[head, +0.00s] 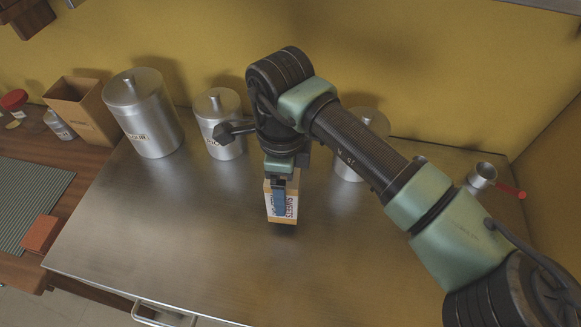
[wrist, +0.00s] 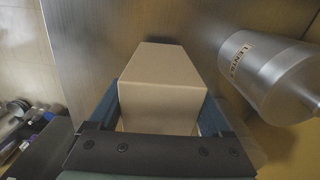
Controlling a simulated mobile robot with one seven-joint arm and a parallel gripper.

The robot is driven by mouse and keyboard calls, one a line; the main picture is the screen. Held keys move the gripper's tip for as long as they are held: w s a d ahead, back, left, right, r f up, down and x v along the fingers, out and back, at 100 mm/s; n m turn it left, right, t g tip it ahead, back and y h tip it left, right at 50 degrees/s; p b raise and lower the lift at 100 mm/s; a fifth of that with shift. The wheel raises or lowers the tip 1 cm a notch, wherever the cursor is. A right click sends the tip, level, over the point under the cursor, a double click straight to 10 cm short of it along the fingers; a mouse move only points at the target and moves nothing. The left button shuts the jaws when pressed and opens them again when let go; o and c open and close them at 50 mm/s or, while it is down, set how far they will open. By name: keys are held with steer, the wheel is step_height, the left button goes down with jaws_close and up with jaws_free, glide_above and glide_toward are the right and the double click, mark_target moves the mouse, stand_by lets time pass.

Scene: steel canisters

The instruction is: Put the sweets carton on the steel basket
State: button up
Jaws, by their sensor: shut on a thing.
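The sweets carton (head: 291,208) is a small upright box, white and orange with printed lettering, above the middle of the steel counter in the head view. My gripper (head: 279,196) points down and is shut on it, with a blue finger across its near face. In the wrist view the plain tan end of the carton (wrist: 160,85) sits between the two blue fingers of my gripper (wrist: 162,105). A dark shadow lies under the carton; I cannot tell how large the gap to the counter is. I cannot make out a steel basket in either view.
Steel canisters stand along the back wall: a large one (head: 145,120) at left, a smaller one (head: 221,130), and one behind my arm (head: 347,165). A red-handled pan (head: 483,176) is at right. The counter's front left (head: 150,230) is clear.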

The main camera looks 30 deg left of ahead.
steer(key=shift+w+a+f, duration=0.25)
steer(key=shift+w+f, duration=0.35)
steer(key=shift+w, duration=0.3)
steer(key=shift+w+a+f, duration=0.25)
steer(key=shift+w+f, duration=0.3)
steer(key=shift+w, duration=0.35)
steer(key=shift+w+a+f, duration=0.25)
steer(key=shift+w+f, duration=0.35)
steer(key=shift+w, duration=0.3)
steer(key=shift+f, duration=0.15)
steer(key=o, duration=1.5)
